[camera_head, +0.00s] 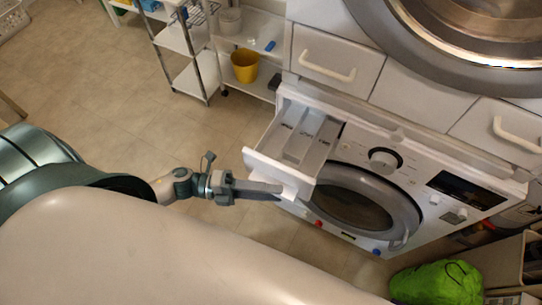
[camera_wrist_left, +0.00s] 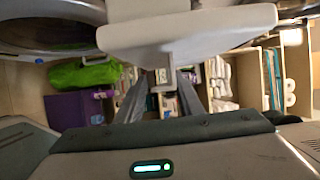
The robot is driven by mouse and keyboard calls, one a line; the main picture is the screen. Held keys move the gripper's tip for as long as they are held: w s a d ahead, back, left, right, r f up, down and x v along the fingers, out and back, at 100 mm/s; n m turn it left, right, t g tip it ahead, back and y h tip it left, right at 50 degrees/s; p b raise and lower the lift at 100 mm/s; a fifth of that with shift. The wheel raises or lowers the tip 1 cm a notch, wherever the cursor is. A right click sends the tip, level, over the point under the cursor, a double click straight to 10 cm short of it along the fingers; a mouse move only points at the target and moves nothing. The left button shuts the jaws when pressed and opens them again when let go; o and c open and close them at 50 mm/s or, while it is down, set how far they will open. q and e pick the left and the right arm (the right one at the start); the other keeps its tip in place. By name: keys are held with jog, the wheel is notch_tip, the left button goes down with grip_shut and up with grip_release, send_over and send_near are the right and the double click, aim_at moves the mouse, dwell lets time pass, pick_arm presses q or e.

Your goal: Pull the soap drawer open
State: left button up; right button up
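The soap drawer (camera_head: 296,143) is a white tray with several compartments. It stands pulled out from the top left of the washing machine's front panel, with its inside in view. My left gripper (camera_head: 272,190) is at the drawer's front face, low on its outer side. In the left wrist view the drawer's white front (camera_wrist_left: 190,32) fills the top middle, with a small handle part (camera_wrist_left: 158,58) hanging down. The two fingers of the left gripper (camera_wrist_left: 163,85) stand apart, tips close to that part. Whether they touch it I cannot tell. My right gripper is out of view.
The washing machine's round door (camera_head: 355,205) is below the drawer. White drawers with handles (camera_head: 325,68) are above. A shelf cart holds a yellow bucket (camera_head: 244,66). A green bag (camera_head: 437,283) lies at the lower right.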

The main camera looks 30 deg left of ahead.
pick_arm(q)
jog(key=shift+w+r, duration=0.15)
jog(key=shift+w, duration=0.05)
jog(key=shift+s+a, duration=0.1)
jog(key=shift+a, duration=0.1)
jog(key=b+v, duration=0.2)
jog(key=v, duration=1.5)
